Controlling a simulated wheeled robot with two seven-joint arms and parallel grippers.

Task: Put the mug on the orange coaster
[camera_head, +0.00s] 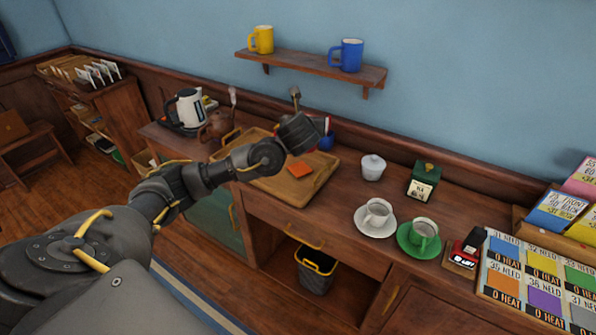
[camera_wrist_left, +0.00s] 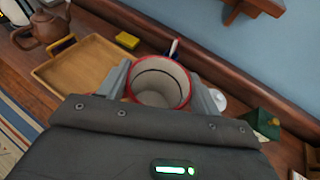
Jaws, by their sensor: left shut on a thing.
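The orange coaster (camera_head: 300,169) lies flat in the wooden tray (camera_head: 268,184) in the head view. My left gripper (camera_head: 322,124) is above the tray's back right part, mostly hidden behind its own wrist. In the left wrist view, the gripper (camera_wrist_left: 163,88) is shut on a mug (camera_wrist_left: 160,86) with a white inside and a red rim. The mug looks empty. The coaster cannot be made out in the wrist view, where the tray (camera_wrist_left: 75,75) is left of the mug. My right gripper is not in view.
A blue holder (camera_head: 327,142) stands behind the tray. A white lidded bowl (camera_head: 372,167), a green tin (camera_head: 423,181), a white cup (camera_head: 377,211) and a green cup (camera_head: 424,233) stand to the right. A kettle (camera_head: 187,108) and brown teapot (camera_head: 216,124) stand left. A wall shelf (camera_head: 310,67) is above.

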